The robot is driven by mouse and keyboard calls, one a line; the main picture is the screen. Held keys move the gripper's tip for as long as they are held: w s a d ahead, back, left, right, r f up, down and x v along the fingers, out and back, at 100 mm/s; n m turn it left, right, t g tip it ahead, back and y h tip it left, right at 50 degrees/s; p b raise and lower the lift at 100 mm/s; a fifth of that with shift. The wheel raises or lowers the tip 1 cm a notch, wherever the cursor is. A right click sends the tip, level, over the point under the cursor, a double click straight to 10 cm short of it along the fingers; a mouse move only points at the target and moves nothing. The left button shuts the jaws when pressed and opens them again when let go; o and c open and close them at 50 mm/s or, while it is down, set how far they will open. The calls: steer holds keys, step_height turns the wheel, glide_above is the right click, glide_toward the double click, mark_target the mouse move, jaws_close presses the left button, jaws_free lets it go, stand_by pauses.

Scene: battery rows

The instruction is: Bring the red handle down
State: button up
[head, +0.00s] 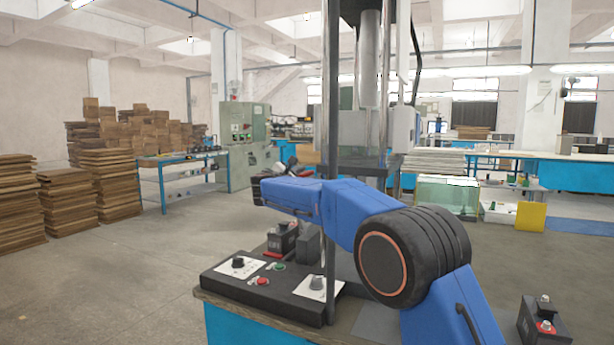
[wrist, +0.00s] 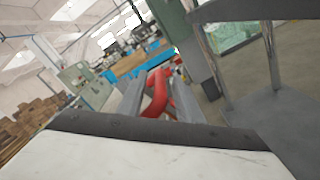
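The red handle (wrist: 157,95) shows in the middle of the wrist view as a bent red bar. It lies between the two grey fingers of my gripper (wrist: 158,88). The fingers stand apart on either side of it; I cannot tell whether they touch or clamp it. In the head view my blue arm reaches to the left, and its dark end, my gripper (head: 256,190), is seen small and from the side. The red handle cannot be made out in the head view.
Below my arm is a black control panel (head: 230,285) with knobs and a red and a green button. A black battery (head: 283,238) stands behind it, another battery (head: 540,322) at the lower right. Upright metal posts (head: 330,120) rise close to my arm.

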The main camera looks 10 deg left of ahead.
steer(key=shift+w+d, duration=0.25)
steer(key=shift+w, duration=0.4)
jaws_close()
steer(key=shift+f, duration=0.1)
